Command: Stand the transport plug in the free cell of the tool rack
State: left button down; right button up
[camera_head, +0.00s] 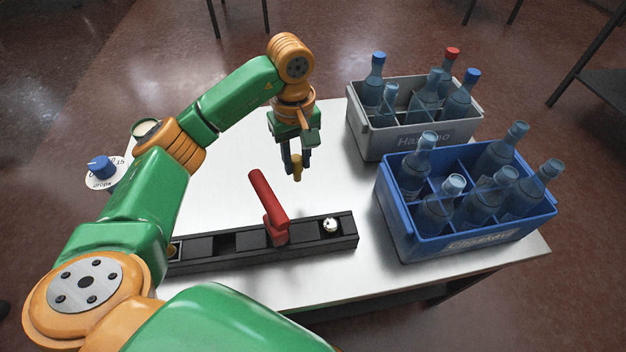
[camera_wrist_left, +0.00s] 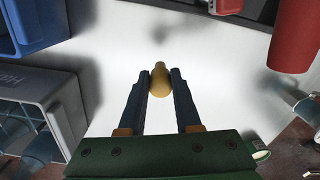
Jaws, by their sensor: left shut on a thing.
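The transport plug (camera_head: 297,172), a small brass-coloured piece, is held between the fingertips of my left gripper (camera_head: 297,160), above the white table behind the tool rack. In the left wrist view the plug (camera_wrist_left: 160,82) sits between the two dark fingers of the gripper (camera_wrist_left: 160,88), its narrow end pointing away. The tool rack (camera_head: 345,240) is a long black strip of cells near the table's front edge. A red-handled tool (camera_head: 266,200) stands tilted in it, with a shiny round-topped piece (camera_head: 330,225) to its right. A dark, empty-looking cell (camera_head: 222,243) lies left of the red tool. My arm hides the rack's left end.
A blue crate (camera_head: 400,225) and a grey crate (camera_head: 365,140), both holding bottles, stand on the right of the table (camera_head: 215,190). A blue-capped item on a white disc (camera_head: 98,165) is at the left. The table middle is clear.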

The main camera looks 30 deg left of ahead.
pick_arm(q)
jog(key=d+f, duration=0.1)
jog(key=w+f, duration=0.1)
jog(key=d+f, duration=0.1)
jog(key=f, duration=0.1)
jog(key=shift+w+d+f, duration=0.1)
jog(key=shift+w+d, duration=0.25)
jog(key=shift+w, duration=0.05)
notch_tip(320, 180, down, 3)
jog(key=shift+r, duration=0.15)
jog(key=shift+a, duration=0.1)
jog(key=shift+f, duration=0.25)
jog(key=c, duration=0.6)
grip_release()
jog(key=shift+r, duration=0.1)
